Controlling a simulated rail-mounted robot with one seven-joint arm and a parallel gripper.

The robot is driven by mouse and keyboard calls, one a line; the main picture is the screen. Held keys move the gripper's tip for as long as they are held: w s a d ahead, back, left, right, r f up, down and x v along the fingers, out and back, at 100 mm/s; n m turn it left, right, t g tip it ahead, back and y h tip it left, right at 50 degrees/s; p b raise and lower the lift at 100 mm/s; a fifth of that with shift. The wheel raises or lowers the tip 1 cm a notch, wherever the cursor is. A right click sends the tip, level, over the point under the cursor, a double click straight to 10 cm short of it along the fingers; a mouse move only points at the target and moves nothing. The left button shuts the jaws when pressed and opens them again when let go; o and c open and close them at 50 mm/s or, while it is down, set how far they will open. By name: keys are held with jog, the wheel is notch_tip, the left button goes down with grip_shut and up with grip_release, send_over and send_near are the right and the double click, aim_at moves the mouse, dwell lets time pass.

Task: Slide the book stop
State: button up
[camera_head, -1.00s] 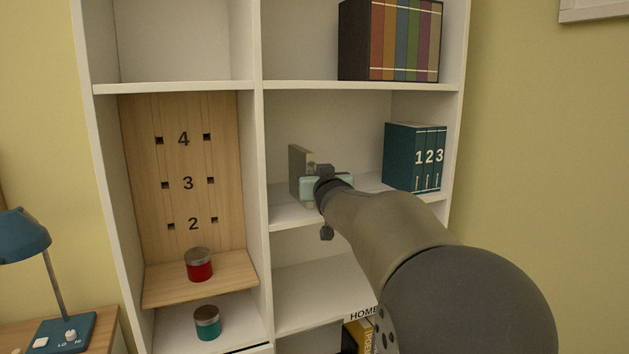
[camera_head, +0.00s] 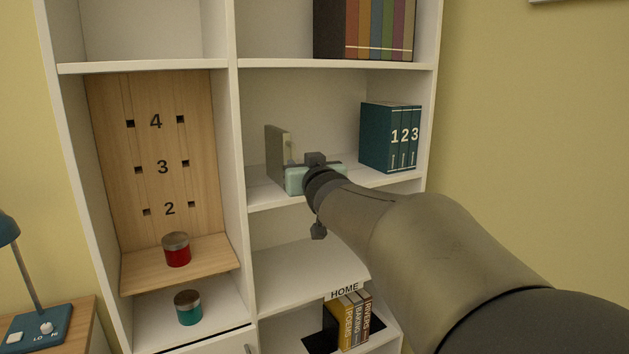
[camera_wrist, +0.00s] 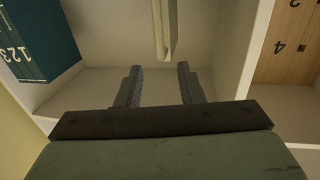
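The book stop (camera_head: 277,153), a thin upright grey-green plate, stands on the left part of the middle shelf. A pale upright edge or strip shows on its right side. In the wrist view the book stop (camera_wrist: 163,30) lies ahead, in line with the gap between my fingers. My gripper (camera_wrist: 160,85) is open and nothing shows between the fingertips. In the head view my gripper (camera_head: 312,177) is at the shelf's front, just right of the stop, and its fingers are mostly hidden. Teal books 1, 2, 3 (camera_head: 383,137) stand at the shelf's right end.
Bare shelf lies between stop and books. A divider (camera_head: 235,190) separates a left bay with a numbered wooden panel (camera_head: 160,125), a red jar (camera_head: 177,250) and a teal jar (camera_head: 188,308). Below, several books (camera_head: 350,320) stand by a HOME label. Coloured volumes (camera_head: 375,28) stand above.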

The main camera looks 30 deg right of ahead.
jog(key=s+a, duration=0.1)
jog(key=s, duration=0.7)
jog(key=shift+s+a+p, duration=0.2)
jog(key=shift+s+p, duration=0.15)
jog(key=s+a+f+g+y+p, duration=0.1)
jog(key=s+a+f+g+p, duration=0.3)
jog(key=f, duration=0.3)
jog(key=s+a+f+g+p, duration=0.3)
jog(key=f+g, duration=0.2)
jog(key=f, duration=0.3)
jog(key=s+a+f+n+g+y+p, duration=0.1)
jog(key=s+a+f+g, duration=0.2)
jog(key=s, duration=0.5)
jog(key=s+a+f+n+g+y+p, duration=0.1)
jog(key=s+a+f+g, duration=0.3)
jog(key=s, duration=0.4)
jog(key=shift+s+g+p, duration=0.3)
jog(key=shift+g+p, duration=0.4)
